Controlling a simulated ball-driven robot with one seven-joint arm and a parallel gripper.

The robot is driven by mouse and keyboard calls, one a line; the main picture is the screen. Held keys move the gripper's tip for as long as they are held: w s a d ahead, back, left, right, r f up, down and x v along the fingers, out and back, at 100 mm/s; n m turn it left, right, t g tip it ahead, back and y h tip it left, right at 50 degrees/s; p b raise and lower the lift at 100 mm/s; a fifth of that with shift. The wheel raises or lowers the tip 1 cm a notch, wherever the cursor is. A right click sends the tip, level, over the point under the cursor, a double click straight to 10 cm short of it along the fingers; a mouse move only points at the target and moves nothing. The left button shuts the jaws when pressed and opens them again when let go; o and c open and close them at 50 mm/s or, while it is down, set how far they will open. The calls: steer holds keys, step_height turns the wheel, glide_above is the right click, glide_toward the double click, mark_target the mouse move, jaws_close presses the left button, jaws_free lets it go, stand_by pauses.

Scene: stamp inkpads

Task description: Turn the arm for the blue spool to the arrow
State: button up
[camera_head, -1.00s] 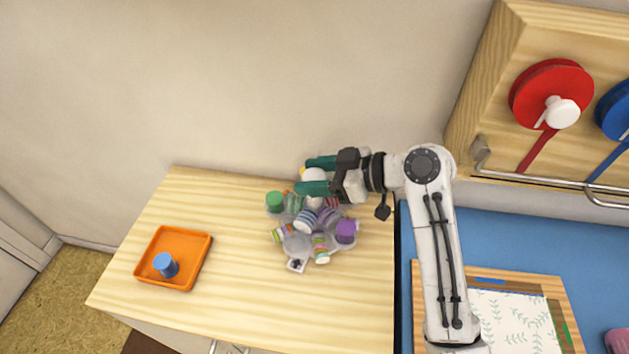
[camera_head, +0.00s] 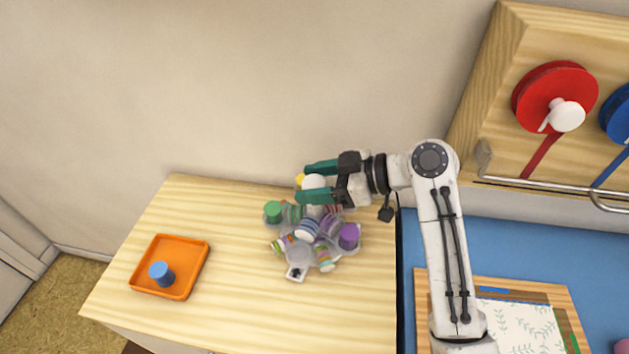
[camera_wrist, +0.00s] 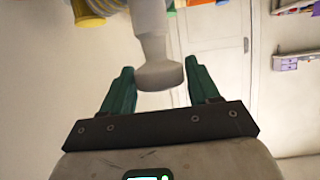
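The blue spool (camera_head: 619,112) is cut off by the right edge of the head view, on the wooden wall panel. A blue arm (camera_head: 608,166) slants down-left from it behind a metal rail. No arrow can be made out. My gripper (camera_head: 318,183) is far to the left of the spool, over the back of the wooden table, with its green fingers spread either side of a white object (camera_head: 314,182). In the wrist view the white rounded end (camera_wrist: 160,76) sits between the fingers; whether they press on it is unclear.
A red spool (camera_head: 545,85) with a white knob and red arm is on the same wooden panel (camera_head: 492,125). The metal rail (camera_head: 540,187) runs below. Clear and striped pieces (camera_head: 308,230) crowd the table under my gripper. An orange tray (camera_head: 140,279) holds a blue piece (camera_head: 161,273).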

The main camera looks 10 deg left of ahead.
steer(key=shift+o, duration=1.2)
steer(key=shift+r, duration=0.1)
steer(key=shift+r, duration=0.3)
step_height(320, 180, up, 3)
steer(key=shift+f, duration=0.2)
steer(key=s+d+r, duration=0.4)
steer(key=s+r, duration=0.5)
steer(key=s, duration=0.4)
steer(key=shift+s+r+b, duration=0.25)
steer(key=shift+r+b, duration=0.05)
steer(key=shift+b, duration=0.15)
